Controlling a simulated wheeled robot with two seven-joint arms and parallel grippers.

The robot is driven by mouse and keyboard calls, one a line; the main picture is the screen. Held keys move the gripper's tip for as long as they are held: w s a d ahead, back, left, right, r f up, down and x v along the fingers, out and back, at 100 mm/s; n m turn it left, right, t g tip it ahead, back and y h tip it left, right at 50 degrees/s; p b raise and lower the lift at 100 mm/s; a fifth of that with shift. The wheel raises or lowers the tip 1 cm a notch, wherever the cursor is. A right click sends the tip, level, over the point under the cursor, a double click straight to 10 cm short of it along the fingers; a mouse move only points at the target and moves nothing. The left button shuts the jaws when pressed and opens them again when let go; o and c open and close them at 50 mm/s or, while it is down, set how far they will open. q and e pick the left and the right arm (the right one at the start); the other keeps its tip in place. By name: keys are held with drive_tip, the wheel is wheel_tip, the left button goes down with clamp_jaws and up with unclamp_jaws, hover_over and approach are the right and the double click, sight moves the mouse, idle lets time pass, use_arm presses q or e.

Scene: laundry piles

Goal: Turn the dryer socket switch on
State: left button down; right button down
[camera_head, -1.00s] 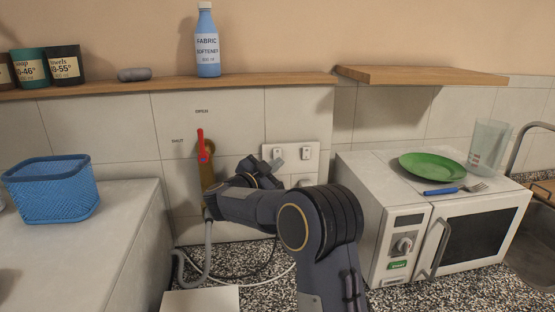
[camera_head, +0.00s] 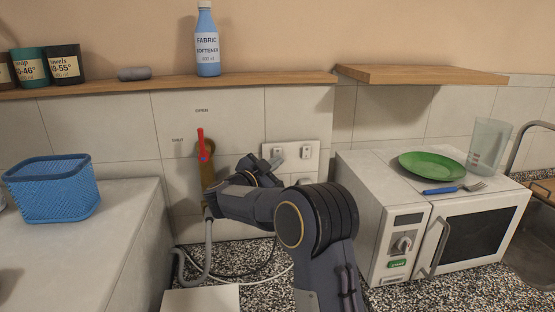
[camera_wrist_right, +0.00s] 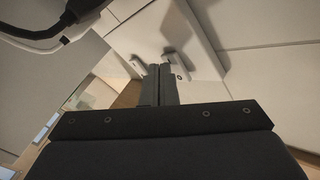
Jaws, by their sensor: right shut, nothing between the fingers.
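A pale socket plate (camera_head: 312,165) is on the tiled wall, with two small switches, a left one (camera_head: 277,152) and a right one (camera_head: 305,152), along its top. No readable label marks which belongs to the dryer, and their on or off position is too small to tell. My right gripper (camera_head: 274,163) is at the plate's left part, just below the left switch, and its arm hides the lower left of the plate. In the right wrist view its fingers (camera_wrist_right: 159,72) are shut and empty, tips near the plate (camera_wrist_right: 197,38); contact is unclear. My left gripper is not in view.
A brown pipe with a red lever valve (camera_head: 201,145) stands left of the gripper. A white microwave (camera_head: 380,195), bearing a green plate (camera_head: 430,166), is at the right. A wooden shelf (camera_head: 270,82) runs above. A blue basket (camera_head: 50,190) sits on the left white surface.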

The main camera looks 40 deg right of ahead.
drive_tip(key=shift+s, duration=0.1)
drive_tip(key=shift+s+a+r, duration=0.1)
drive_tip(key=shift+s+a, duration=0.25)
drive_tip(key=shift+s, duration=0.2)
drive_tip(key=shift+s, duration=0.1)
drive_tip(key=s, duration=0.1)
drive_tip(key=s+a+b, duration=0.1)
drive_tip(key=s+a, duration=0.1)
drive_tip(key=s, duration=0.1)
drive_tip(key=shift+s+a+r, duration=0.1)
drive_tip(key=shift+a+r, duration=0.1)
drive_tip(key=shift+r, duration=0.1)
idle(0.6)
